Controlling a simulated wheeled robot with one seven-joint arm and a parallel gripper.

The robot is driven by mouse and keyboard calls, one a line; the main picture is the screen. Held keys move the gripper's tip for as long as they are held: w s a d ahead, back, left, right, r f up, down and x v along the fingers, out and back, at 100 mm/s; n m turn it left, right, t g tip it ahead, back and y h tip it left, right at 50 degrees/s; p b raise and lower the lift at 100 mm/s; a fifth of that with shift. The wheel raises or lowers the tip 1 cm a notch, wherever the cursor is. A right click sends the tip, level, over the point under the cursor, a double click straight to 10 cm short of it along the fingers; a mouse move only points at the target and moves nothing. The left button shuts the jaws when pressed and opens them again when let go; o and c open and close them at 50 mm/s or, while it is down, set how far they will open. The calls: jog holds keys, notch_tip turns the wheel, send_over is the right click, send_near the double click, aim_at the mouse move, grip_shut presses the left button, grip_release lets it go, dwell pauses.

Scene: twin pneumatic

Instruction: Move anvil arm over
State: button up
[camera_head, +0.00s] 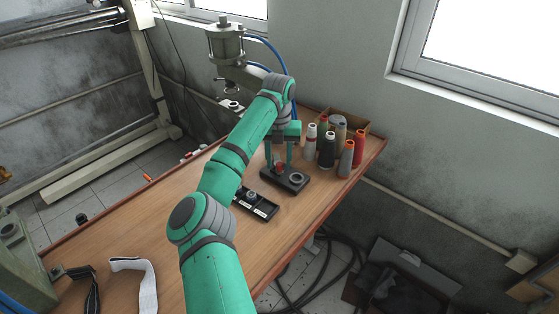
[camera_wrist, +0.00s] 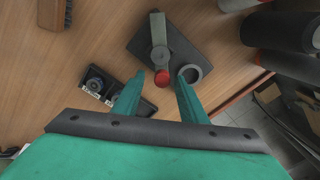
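A dark base plate (camera_head: 285,183) lies on the wooden bench; it also shows in the wrist view (camera_wrist: 184,48). On it is a grey anvil arm (camera_wrist: 157,30) with a red knob (camera_wrist: 161,78) at its near end. The knob also shows in the head view (camera_head: 279,168). A grey ring (camera_wrist: 190,73) sits on the plate right of the knob. My gripper (camera_head: 280,160) points down over the plate. In the wrist view its green fingers (camera_wrist: 160,82) are apart, one on each side of the knob; I see no contact.
A black tray (camera_head: 268,211) with dark round parts lies left of the plate. Several thread spools (camera_head: 327,150) and a box (camera_head: 355,125) stand close on the right. A pneumatic press (camera_head: 226,45) is at the back. Straps (camera_head: 136,282) lie at the near left.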

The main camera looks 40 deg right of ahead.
notch_tip(320, 180, up, 11)
dwell(0.8)
jog(key=shift+w+f, duration=0.1)
jog(key=shift+f, duration=0.05)
dwell(0.3)
